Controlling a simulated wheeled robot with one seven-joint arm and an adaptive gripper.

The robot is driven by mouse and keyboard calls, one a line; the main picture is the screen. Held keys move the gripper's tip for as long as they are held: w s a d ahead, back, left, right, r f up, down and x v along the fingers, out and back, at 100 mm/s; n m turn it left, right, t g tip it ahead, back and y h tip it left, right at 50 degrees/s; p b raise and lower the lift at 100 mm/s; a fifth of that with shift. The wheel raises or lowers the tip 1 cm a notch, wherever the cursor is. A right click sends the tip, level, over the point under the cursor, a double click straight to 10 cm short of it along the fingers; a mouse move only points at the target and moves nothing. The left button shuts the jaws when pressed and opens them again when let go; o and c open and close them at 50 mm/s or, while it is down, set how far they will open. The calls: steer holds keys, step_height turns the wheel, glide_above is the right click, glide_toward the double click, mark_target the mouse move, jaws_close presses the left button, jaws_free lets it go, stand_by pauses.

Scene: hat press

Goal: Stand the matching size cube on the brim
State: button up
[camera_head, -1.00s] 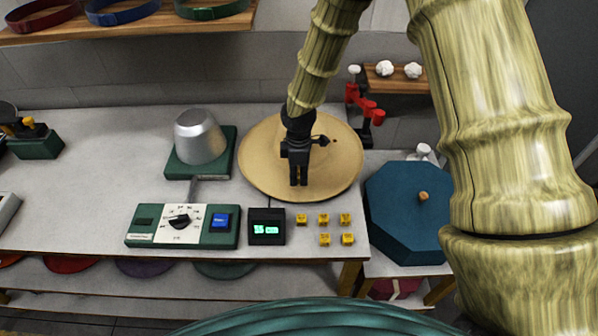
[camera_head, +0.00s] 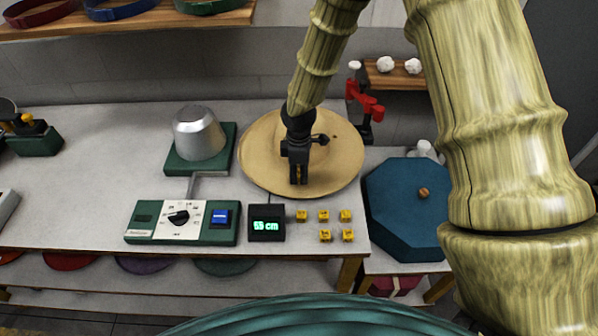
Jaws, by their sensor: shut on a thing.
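A wide tan hat (camera_head: 340,155) lies at the back right of the bench, its brim spread flat. My gripper (camera_head: 299,182) points down over the front part of the brim. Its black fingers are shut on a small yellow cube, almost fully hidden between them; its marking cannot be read. I cannot tell if the cube touches the brim. Several yellow cubes (camera_head: 323,215) with dark marks stand in two rows in front of the hat, with a gap at the front left. A black display (camera_head: 267,224) beside them shows a green size in cm, seemingly 55 or 59.
A green control box (camera_head: 182,223) with a dial and a blue button stands left of the display. A silver hat block (camera_head: 199,135) on a green base is behind it. A blue octagonal box (camera_head: 405,205) and a red clamp (camera_head: 365,103) are at the right.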

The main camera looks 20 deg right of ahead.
steer(key=shift+f, duration=0.6)
stand_by(0.3)
steer(key=o, duration=0.8)
steer(key=shift+r, duration=0.1)
